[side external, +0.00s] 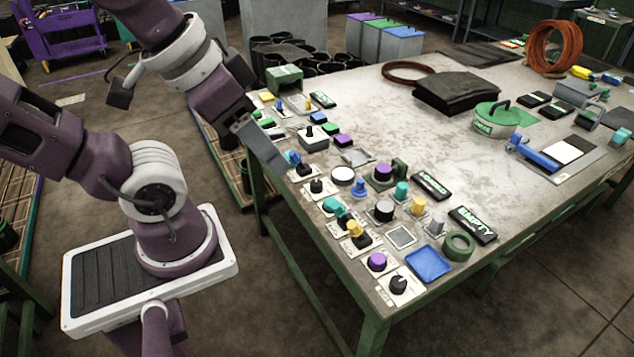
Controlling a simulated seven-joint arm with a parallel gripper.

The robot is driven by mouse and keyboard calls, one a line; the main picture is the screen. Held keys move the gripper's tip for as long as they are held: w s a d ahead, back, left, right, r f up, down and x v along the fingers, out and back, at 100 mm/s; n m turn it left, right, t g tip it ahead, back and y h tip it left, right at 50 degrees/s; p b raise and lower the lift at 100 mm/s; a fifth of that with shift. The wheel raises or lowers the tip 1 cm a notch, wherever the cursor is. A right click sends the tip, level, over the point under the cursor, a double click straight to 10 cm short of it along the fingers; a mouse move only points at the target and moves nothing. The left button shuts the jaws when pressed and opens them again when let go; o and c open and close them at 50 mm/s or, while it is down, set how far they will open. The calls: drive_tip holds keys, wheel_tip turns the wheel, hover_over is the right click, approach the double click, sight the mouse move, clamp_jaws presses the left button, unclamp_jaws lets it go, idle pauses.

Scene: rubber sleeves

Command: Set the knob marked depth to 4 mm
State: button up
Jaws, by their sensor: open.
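Several knobs on small pale label plates stand along the table's near left edge. Among them are a black knob (399,284) at the front corner, a purple knob (377,261), a yellow knob (355,229), and a black knob (316,186) further back. The markings on the plates are too small to read, so I cannot tell which knob is marked depth or where any pointer stands. My gripper (272,158) hangs at the table's left edge, beyond the front knobs and apart from them. It is open, and I see nothing held in it.
Buttons and switches crowd the back left, near a green box (284,78). A blue tray (428,263), a green tape roll (459,246) and a black sign reading EMPTY (473,225) lie near the front. The table's middle (430,140) is mostly clear.

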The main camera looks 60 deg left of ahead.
drive_tip(key=w+a+f+n+g, duration=0.1)
drive_tip(key=w+a+n+g, duration=0.15)
drive_tip(key=w+n, duration=0.55)
drive_tip(key=n+g, duration=0.3)
drive_tip(key=n, duration=1.4)
hover_over(316, 182)
wheel_tip(316, 182, down, 24)
drive_tip(key=shift+r, duration=0.1)
wheel_tip(316, 182, down, 7)
drive_tip(key=shift+d, duration=0.1)
clamp_jaws()
